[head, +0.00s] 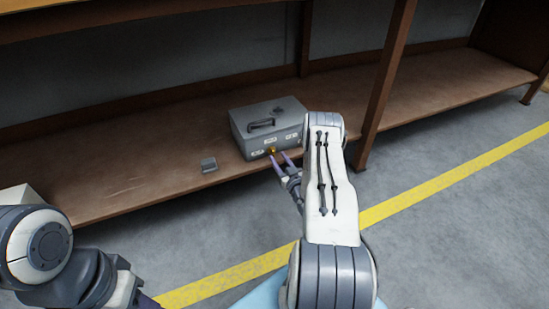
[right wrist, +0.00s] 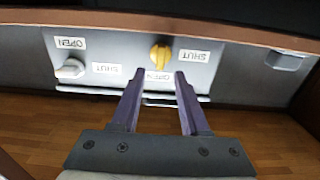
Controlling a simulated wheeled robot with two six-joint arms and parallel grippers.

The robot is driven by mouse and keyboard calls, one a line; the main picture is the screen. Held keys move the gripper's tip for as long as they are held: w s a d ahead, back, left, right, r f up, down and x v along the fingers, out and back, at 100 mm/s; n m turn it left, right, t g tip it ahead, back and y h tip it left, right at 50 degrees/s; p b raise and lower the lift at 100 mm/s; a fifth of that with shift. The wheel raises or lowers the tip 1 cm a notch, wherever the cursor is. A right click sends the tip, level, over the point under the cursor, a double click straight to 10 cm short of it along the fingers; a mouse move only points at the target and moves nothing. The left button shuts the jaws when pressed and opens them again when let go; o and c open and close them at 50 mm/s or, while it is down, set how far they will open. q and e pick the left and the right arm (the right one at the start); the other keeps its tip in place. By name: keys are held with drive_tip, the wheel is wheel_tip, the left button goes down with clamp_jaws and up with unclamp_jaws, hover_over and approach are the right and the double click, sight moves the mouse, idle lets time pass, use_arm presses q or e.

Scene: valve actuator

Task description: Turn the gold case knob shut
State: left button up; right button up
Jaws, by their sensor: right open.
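The grey metal case (head: 246,138) stands on the brown shelf. Its gold knob (head: 271,151) is on the front face and also shows in the right wrist view (right wrist: 161,56). There, a SHUT label (right wrist: 193,56) lies to the knob's right and an OPEN label (right wrist: 158,75) just below it. The knob's long grip runs roughly up and down, toward the OPEN label. My right gripper (head: 281,159) is open, with its fingertips just short of the knob, one on each side of it (right wrist: 159,74). Nothing is between its fingers.
A white knob (right wrist: 70,69) sits on the same face, with its own OPEN and SHUT labels. A small grey block (head: 208,164) lies on the shelf (head: 130,185) left of the case. A brown post (head: 383,85) stands to the right.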

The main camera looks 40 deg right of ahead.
sight(274, 152)
drive_tip(key=b+x, duration=0.1)
drive_tip(key=x, duration=0.2)
drive_tip(key=shift+w+f, duration=0.1)
drive_tip(key=shift+w, duration=0.2)
drive_tip(key=shift+w+d, duration=0.15)
drive_tip(key=shift+w, duration=0.15)
clamp_jaws()
